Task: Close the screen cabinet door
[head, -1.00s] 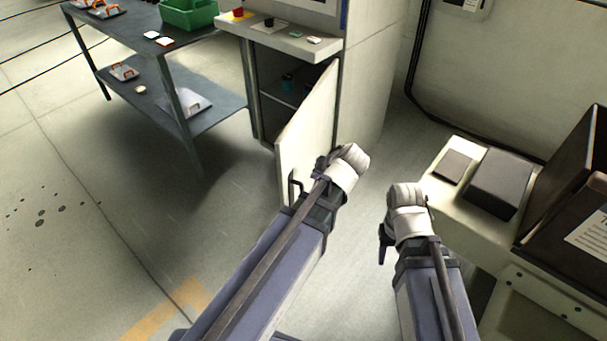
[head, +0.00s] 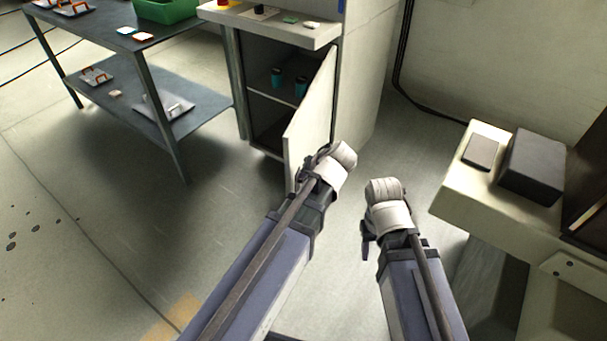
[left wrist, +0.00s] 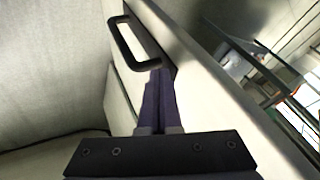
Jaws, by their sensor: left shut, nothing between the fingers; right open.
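The screen cabinet door (head: 312,110) is pale and stands open, hinged at the right of the cabinet's dark opening (head: 270,75). My left gripper (head: 306,168) is at the door's lower free edge, shut and empty. In the left wrist view its closed fingers (left wrist: 157,100) are beside the door's black bar handle (left wrist: 128,45), not around it. I cannot tell whether they touch the door face. My right gripper (head: 366,238) is open and empty, over the floor to the right, apart from the door.
A dark two-level bench (head: 120,62) with a green bin (head: 168,10) stands left of the cabinet. Blue jars (head: 277,77) stand on the cabinet shelf. A pale table (head: 455,195) with a dark box (head: 532,165) is at the right. Floor is clear before the door.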

